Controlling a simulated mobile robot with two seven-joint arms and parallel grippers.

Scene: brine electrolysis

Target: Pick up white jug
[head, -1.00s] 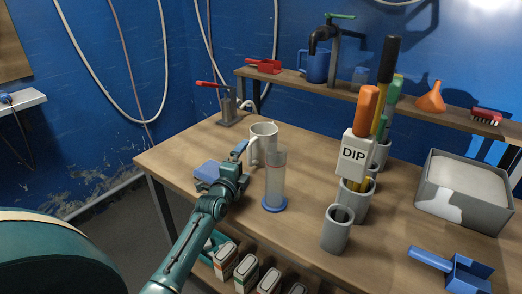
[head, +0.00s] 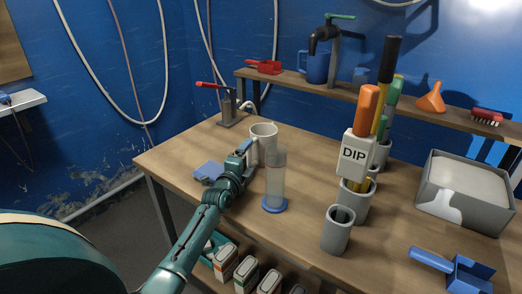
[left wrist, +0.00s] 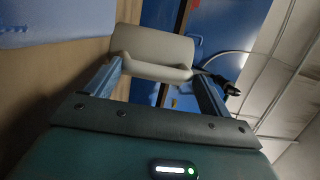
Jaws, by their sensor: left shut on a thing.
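The white jug (head: 264,131) stands upright on the wooden table, behind the clear cylinder. My left gripper (head: 245,150) is at the jug's left side, by its handle. In the left wrist view the jug (left wrist: 155,52) lies across the far end of the two fingers, its handle towards my left gripper (left wrist: 158,75). The fingers are shut on the jug, at its handle; the exact contact is hard to see. My right gripper is not in view.
A clear cylinder with a blue base (head: 275,185) stands close in front of the jug. A blue block (head: 208,171) lies left of my gripper. Grey cups (head: 338,230) and a grey box (head: 464,205) stand to the right. A shelf (head: 410,103) runs along the back.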

